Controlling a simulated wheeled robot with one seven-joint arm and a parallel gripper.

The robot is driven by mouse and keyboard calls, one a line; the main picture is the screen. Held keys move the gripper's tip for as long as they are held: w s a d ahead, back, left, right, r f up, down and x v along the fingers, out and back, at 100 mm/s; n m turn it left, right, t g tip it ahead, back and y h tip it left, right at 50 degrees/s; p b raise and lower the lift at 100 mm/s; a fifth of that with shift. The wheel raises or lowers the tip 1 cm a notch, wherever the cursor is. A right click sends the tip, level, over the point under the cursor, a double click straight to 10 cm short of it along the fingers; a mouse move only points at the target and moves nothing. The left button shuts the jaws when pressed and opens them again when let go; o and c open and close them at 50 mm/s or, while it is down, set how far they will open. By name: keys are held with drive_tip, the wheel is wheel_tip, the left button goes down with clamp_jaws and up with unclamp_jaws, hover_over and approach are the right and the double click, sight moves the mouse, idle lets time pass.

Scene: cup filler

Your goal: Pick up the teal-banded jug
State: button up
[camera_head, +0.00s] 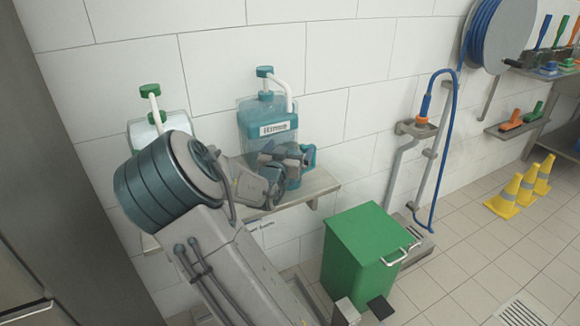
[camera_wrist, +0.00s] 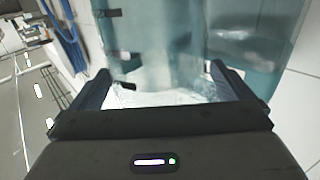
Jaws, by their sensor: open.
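A clear teal-tinted vessel (camera_head: 254,122) with a white label, a teal pump cap and a white spout stands against the tiled wall on the shelf. A teal handle-like part (camera_head: 309,156) shows at its lower right. I cannot tell whether this part belongs to it or to a separate jug in front. My gripper (camera_head: 284,155) is in front of its lower half and hides much of it. In the wrist view, my gripper (camera_wrist: 160,68) is open, with a blurred, see-through teal body (camera_wrist: 165,45) ahead of and between the fingers. Contact cannot be made out.
A second vessel with a green cap (camera_head: 149,90) is at the left, partly behind my arm. The shelf (camera_head: 318,187) ends right of the teal vessel. A green bin (camera_head: 365,250) stands below. A hose with a blue nozzle (camera_head: 425,105) hangs to the right. Yellow cones (camera_head: 505,195) stand farther right.

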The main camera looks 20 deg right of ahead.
drive_tip(key=c, duration=1.4)
drive_tip(key=shift+r, duration=0.15)
